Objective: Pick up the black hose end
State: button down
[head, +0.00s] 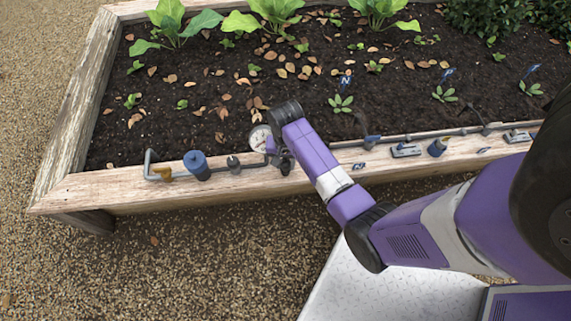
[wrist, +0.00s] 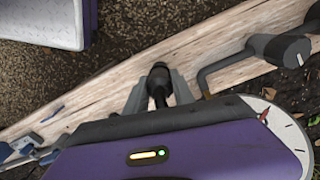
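The black hose end (wrist: 158,84) shows in the wrist view, between the two grey fingers of my gripper (wrist: 156,90). A gap seems to show on each side of it, so the fingers look open around it rather than closed on it. In the head view my purple gripper (head: 279,150) points down at the wooden front edge of the bed. A small dark piece that looks like the hose end (head: 286,164) shows just beyond it, partly hidden by the gripper.
A round white gauge (head: 259,138) stands close to my gripper; it also shows in the wrist view (wrist: 280,130). A grey pipe (head: 150,168), a blue cylinder (head: 197,165) and a small valve (head: 234,163) line the plank (head: 120,192) to the left. More fittings (head: 406,151) lie right.

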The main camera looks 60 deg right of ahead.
aim_at(286, 161)
jog(key=shift+r, duration=0.1)
notch_tip(286, 161, up, 23)
jog(key=p, duration=1)
jog(key=shift+r+p, duration=0.2)
jog(key=shift+p, duration=0.1)
jog(key=shift+r+p, duration=0.1)
jog(key=shift+p, duration=0.4)
dwell(0.4)
jog(key=s+d+p, duration=0.5)
jog(key=s+d, duration=0.2)
jog(key=d, duration=0.6)
jog(key=shift+s+d, duration=0.35)
jog(key=shift+s, duration=0.05)
dwell(0.9)
jog(key=shift+f, duration=0.25)
